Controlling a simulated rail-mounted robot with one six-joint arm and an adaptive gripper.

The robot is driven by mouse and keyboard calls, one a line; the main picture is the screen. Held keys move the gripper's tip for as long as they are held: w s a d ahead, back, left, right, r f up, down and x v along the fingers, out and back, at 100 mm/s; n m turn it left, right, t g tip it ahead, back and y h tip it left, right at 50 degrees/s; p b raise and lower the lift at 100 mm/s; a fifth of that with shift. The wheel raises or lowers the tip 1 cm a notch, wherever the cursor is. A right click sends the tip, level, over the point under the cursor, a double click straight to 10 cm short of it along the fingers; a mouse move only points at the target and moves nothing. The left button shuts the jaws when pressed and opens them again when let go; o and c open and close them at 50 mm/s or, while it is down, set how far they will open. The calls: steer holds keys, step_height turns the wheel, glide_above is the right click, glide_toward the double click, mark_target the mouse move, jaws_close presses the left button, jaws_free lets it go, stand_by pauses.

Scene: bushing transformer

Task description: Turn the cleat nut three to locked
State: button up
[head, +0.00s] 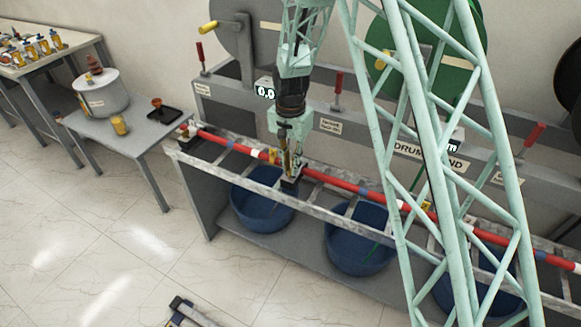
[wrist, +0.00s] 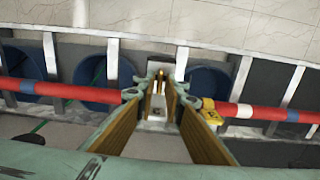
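My gripper (wrist: 161,84) points down over the red cable (wrist: 84,93), which lies along the rack. In the wrist view, a gap shows between the tan finger pads, with a small yellow upright piece between the tips; this may be the cleat nut. I cannot make out contact with it. In the head view, my gripper (head: 290,168) is at a dark cleat block (head: 292,182) on the rack, and the fingers hide most of it. Another yellow piece (wrist: 209,105) sits on the cable to the right in the wrist view. Nut numbers and any lock marks are not legible.
The ladder-like rack (head: 350,217) runs over blue tubs (head: 262,205). Cable drums and red-handled levers (head: 339,88) stand behind. A side table (head: 125,147) at left holds a pot (head: 100,97), a yellow cup (head: 120,125) and a black tray (head: 164,115).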

step_height(320, 180, up, 12)
steer(key=shift+f, duration=0.15)
stand_by(0.7)
stand_by(0.5)
steer(key=s+d+r+n+t, duration=0.1)
steer(key=s+d+r, duration=0.5)
steer(key=s+r, duration=0.45)
steer(key=s+d+r+n+t, duration=0.1)
steer(key=s+d+r+n, duration=0.1)
steer(key=s+d+r, duration=0.85)
steer(key=s+d+r+n, duration=0.1)
steer(key=s+r, duration=0.1)
steer(key=s, duration=0.7)
steer(key=s+d+r+t+b, duration=0.1)
steer(key=s+d+r, duration=0.1)
steer(key=s, duration=0.7)
steer(key=s+d+r+n+t, duration=0.1)
steer(key=s+r, duration=0.3)
steer(key=s, duration=0.4)
steer(key=shift+s+d+n+b, duration=0.3)
steer(key=shift+s, duration=0.1)
